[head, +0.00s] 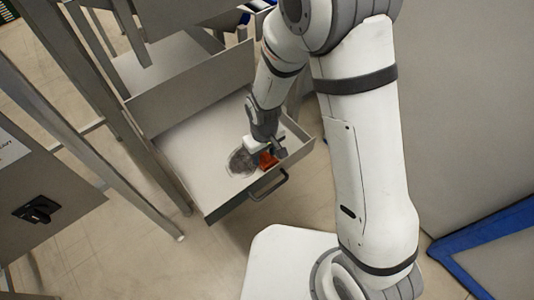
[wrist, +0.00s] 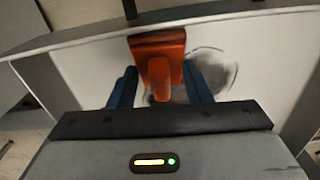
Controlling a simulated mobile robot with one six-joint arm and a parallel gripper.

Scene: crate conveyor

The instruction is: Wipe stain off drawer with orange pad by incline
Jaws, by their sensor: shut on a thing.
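A white open drawer (head: 186,149) with a front handle stands in the middle of the head view. A dark round stain (head: 243,162) marks its floor near the front; in the wrist view the stain (wrist: 222,72) shows to the right of the orange pad and behind it. My gripper (head: 272,152) is down inside the drawer. In the wrist view its blue fingers (wrist: 160,88) are shut on the grip of the orange pad (wrist: 158,46). The pad (head: 266,160) is at the drawer floor, over or beside the stain's right edge. Whether it touches the floor cannot be told.
The drawer's raised walls and front handle (head: 268,186) surround my gripper closely. A second open drawer (head: 175,58) is above and behind. Grey metal posts (head: 130,150) stand left. A blue-edged mat or frame (head: 485,240) lies lower right.

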